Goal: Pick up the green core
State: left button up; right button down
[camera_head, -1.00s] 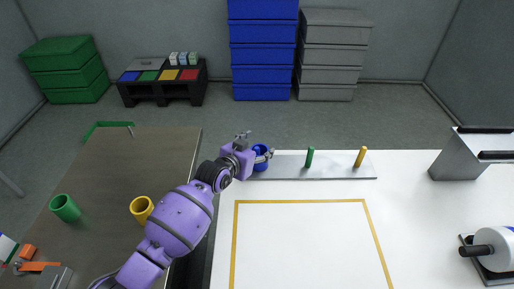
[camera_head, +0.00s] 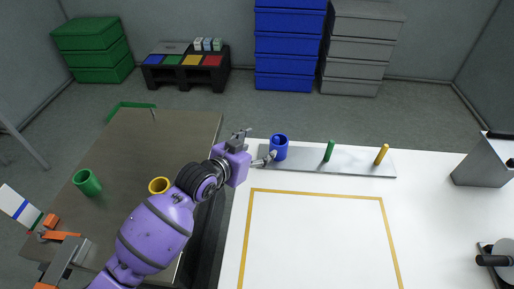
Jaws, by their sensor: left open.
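The green core (camera_head: 87,182) is a hollow green cylinder lying tilted on the brown table at the left. My left gripper (camera_head: 257,147) is far to the right of it, open and empty, just left of the blue core (camera_head: 280,150). The blue core stands upright around a blue peg at the left end of the grey peg plate (camera_head: 305,161). The yellow core (camera_head: 159,185) is on the brown table, partly hidden behind my left arm. My right gripper is out of view.
A green peg (camera_head: 329,151) and a yellow peg (camera_head: 381,154) stand bare on the plate. A yellow-outlined square (camera_head: 318,194) on the white table is empty. Orange and grey items (camera_head: 62,236) sit at the brown table's lower left. A dark gap separates the tables.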

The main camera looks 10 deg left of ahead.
aim_at(85, 180)
jog(key=k+j, duration=0.75)
jog(key=k, duration=0.1)
